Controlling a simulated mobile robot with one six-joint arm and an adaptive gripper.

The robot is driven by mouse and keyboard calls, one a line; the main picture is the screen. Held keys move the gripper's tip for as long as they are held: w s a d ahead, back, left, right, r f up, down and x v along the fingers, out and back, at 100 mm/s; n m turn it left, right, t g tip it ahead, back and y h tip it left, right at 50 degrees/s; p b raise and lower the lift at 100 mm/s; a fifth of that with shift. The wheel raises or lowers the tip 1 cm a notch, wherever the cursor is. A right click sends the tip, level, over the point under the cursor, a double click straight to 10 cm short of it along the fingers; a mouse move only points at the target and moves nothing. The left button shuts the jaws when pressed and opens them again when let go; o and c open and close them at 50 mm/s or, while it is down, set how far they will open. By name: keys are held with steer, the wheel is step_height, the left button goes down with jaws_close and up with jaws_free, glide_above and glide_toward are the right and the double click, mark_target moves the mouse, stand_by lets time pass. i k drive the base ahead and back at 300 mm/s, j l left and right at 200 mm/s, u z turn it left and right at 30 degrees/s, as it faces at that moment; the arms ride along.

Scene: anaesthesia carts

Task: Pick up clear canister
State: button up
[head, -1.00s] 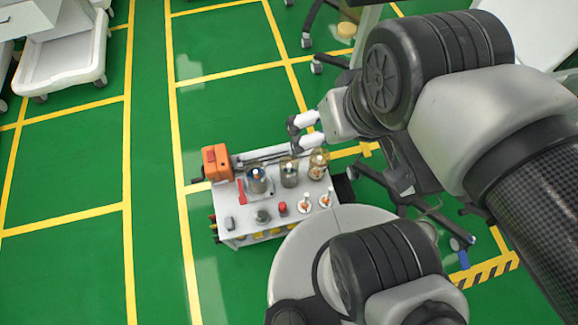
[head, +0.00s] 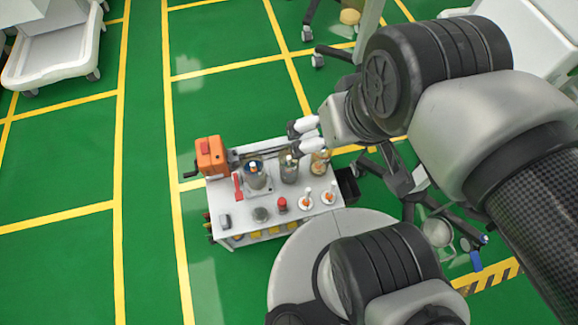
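Several canisters stand upright along the back of a small white cart top. A clear, greyish canister (head: 289,170) is in the middle of them. To its left is a see-through canister with a dark blue top (head: 255,178), and to its right an amber-tinted glass one (head: 319,163). I cannot tell for certain which is meant by the clear canister. My gripper (head: 293,140) is open, with its white, dark-tipped fingers apart and nothing visible between them. It appears above and behind the middle canister in the picture, apart from it; its exact height is unclear.
The white cart (head: 245,215) also bears an orange box (head: 211,157) with a crank, a red-capped item (head: 282,204) and small white-based stands (head: 306,198). Wheeled stand legs (head: 400,175) are on the right.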

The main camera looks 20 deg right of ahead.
mark_target(319, 165)
steer(key=k, duration=1.65)
